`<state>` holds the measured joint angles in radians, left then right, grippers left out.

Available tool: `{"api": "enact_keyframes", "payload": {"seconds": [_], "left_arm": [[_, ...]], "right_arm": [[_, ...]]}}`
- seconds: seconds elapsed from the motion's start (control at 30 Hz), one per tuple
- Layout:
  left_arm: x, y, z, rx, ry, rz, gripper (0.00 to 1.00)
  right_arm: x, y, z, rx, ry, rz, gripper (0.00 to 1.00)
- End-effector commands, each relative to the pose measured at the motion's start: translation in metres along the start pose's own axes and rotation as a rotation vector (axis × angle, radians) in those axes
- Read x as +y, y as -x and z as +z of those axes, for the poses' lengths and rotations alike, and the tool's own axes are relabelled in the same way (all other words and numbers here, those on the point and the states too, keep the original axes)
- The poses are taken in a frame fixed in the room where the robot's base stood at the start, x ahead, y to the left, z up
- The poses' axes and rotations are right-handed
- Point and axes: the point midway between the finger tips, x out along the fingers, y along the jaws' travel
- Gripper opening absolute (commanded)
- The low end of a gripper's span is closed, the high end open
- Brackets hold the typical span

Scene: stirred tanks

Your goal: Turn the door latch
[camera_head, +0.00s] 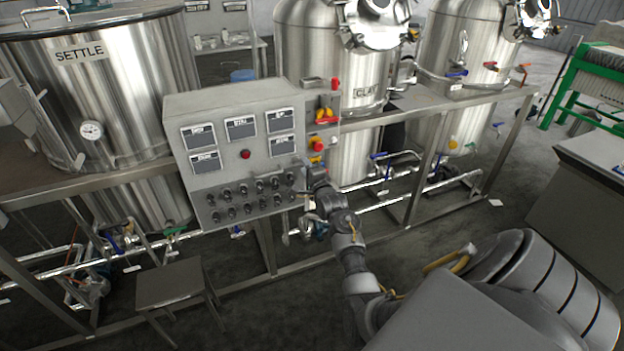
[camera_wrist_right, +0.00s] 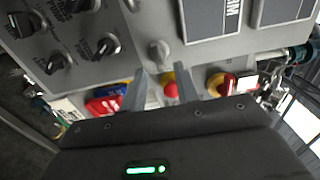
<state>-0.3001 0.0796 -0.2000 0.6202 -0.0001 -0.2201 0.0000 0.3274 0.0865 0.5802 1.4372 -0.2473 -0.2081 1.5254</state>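The grey control cabinet (camera_head: 232,103) stands between the tanks, with labelled displays and rows of dark knobs on its front. In the right wrist view a small round grey latch (camera_wrist_right: 159,51) sits near the edge of the cabinet front (camera_wrist_right: 122,62). My right gripper (camera_head: 308,187) is by the cabinet's lower right edge in the head view. In the wrist view its two fingers (camera_wrist_right: 160,82) are apart with nothing held between them, and the latch lies just beyond their tips. I cannot tell the latch clearly in the head view. My left gripper is not in view.
Red and yellow emergency buttons (camera_head: 317,144) are on the cabinet's right side, close to my right arm. Steel tanks (camera_head: 128,85) and pipes stand around the cabinet. A metal stool (camera_head: 170,283) is at the lower left. Open floor lies at the front.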

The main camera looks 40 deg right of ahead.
Motion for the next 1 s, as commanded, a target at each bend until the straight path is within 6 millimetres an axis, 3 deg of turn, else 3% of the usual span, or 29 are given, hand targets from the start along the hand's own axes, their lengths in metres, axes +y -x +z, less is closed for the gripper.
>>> {"api": "enact_keyframes", "payload": {"seconds": [0.2,0.4,0.6,0.87,0.97,1.0], "left_arm": [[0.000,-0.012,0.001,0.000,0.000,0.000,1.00],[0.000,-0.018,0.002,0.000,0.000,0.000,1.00],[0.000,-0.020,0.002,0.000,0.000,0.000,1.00],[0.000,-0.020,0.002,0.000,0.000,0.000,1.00],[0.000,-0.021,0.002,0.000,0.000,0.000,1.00],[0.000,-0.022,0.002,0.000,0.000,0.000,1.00]], "right_arm": [[0.004,0.043,0.001,0.000,0.000,0.001,0.31],[0.003,0.073,0.001,-0.001,0.000,0.002,0.31],[0.001,0.084,0.001,0.000,-0.001,0.002,0.31],[0.001,0.084,0.002,-0.001,-0.001,0.003,0.31],[0.014,0.084,0.006,-0.011,0.020,0.024,0.31],[0.028,0.084,0.011,-0.022,0.044,0.048,0.31]]}}
